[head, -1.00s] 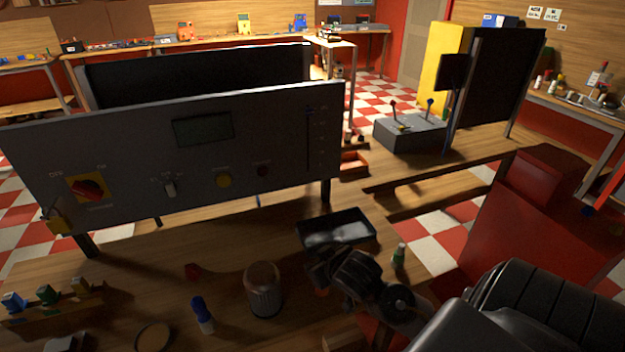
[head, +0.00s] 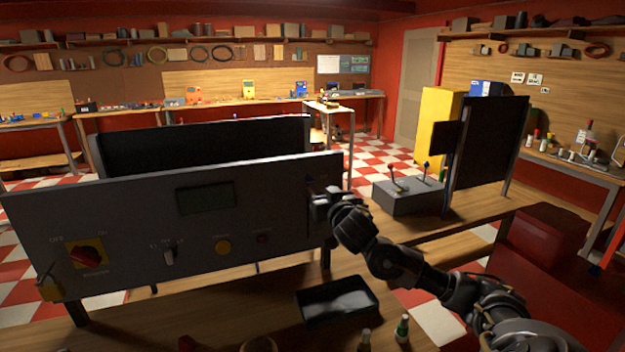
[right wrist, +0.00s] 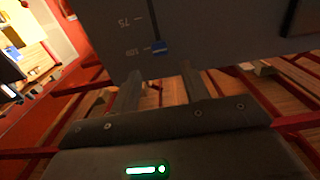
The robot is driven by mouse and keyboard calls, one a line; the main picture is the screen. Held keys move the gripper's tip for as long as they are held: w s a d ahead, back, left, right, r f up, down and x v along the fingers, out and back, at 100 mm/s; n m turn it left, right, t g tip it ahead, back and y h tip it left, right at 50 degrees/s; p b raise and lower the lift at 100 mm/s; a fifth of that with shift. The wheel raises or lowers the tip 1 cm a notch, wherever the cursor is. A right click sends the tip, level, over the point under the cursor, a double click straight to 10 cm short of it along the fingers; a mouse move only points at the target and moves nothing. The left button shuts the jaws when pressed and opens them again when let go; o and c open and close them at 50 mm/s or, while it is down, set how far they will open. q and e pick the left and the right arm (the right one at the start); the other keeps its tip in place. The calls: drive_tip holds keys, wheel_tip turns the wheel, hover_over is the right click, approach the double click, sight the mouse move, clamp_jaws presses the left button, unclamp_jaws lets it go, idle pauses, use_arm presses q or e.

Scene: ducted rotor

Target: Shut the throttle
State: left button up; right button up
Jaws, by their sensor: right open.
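My right gripper (head: 316,200) is at that end of the panel and covers most of the slot in the head view. In the right wrist view its two fingers (right wrist: 161,88) are apart, pointing at the panel on either side of the knob's line; nothing shows between them. My left gripper is out of view.
A black tray (head: 338,302) and a green bottle (head: 402,328) are on the bench below my arm. A lever box (head: 408,196) stands behind.

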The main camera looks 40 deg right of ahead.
sight(311, 180)
drive_tip(key=p+x, duration=0.2)
drive_tip(key=x, duration=0.5)
drive_tip(key=shift+a, duration=0.1)
drive_tip(key=shift+s, duration=0.1)
clamp_jaws()
